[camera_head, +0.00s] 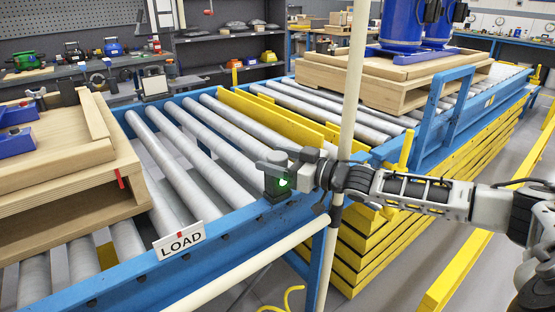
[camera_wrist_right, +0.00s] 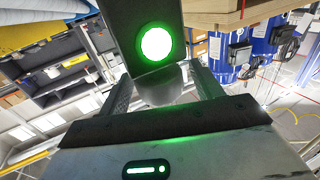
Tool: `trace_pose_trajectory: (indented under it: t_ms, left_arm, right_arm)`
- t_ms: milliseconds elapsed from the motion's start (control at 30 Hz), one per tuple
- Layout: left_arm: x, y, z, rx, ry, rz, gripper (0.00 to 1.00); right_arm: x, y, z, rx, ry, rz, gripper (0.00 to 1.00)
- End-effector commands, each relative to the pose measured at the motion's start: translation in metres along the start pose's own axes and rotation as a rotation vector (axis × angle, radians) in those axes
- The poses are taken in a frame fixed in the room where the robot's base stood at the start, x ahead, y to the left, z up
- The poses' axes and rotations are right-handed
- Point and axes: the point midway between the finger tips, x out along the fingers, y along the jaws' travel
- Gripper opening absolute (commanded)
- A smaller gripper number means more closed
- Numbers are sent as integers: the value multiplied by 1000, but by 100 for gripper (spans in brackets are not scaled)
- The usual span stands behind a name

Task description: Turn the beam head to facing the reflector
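The beam head (camera_head: 277,185) is a small dark box with a lit green light, at the blue conveyor rail. In the right wrist view the beam head (camera_wrist_right: 140,35) is close and its round green light faces the camera. My right gripper (camera_head: 283,160) is at the top of the beam head. In the wrist view its fingers (camera_wrist_right: 162,80) reach up on both sides of the head's lower end, with a grey rounded part between them. The tips are hidden behind the head, so contact is unclear. I cannot pick out the reflector. My left gripper is not in view.
A pale upright post (camera_head: 347,110) and a sloping pale rail (camera_head: 250,268) stand close to my right arm. A LOAD sign (camera_head: 180,239) hangs on the blue rail. A wooden pallet (camera_head: 75,165) sits on the rollers at left; another (camera_head: 385,84) carries blue compressors.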

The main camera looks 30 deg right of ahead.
Motion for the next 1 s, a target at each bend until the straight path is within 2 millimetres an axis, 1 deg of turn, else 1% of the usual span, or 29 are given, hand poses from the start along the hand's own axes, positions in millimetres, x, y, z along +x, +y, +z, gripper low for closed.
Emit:
trace_pose_trajectory:
  t_ms: [133,233,367,433,467,600,900,1000]
  left_arm:
    - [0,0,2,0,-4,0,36]
    - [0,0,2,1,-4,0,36]
    - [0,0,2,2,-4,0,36]
    - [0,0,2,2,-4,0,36]
    - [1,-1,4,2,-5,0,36]
    - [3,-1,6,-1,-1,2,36]
    - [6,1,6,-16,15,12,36]
    - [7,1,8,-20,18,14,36]
  right_arm:
    - [0,0,-1,1,0,0,65]
    - [0,0,-6,0,2,-1,65]
    - [0,0,-23,-4,3,0,65]
    - [0,0,-35,-6,3,-1,65]
    - [-3,-4,-35,-1,0,0,65]
    - [-11,-18,-51,1,-2,-2,65]
    - [-25,-40,-82,1,-2,-1,65]
    - [-29,-48,-88,3,-4,-3,65]
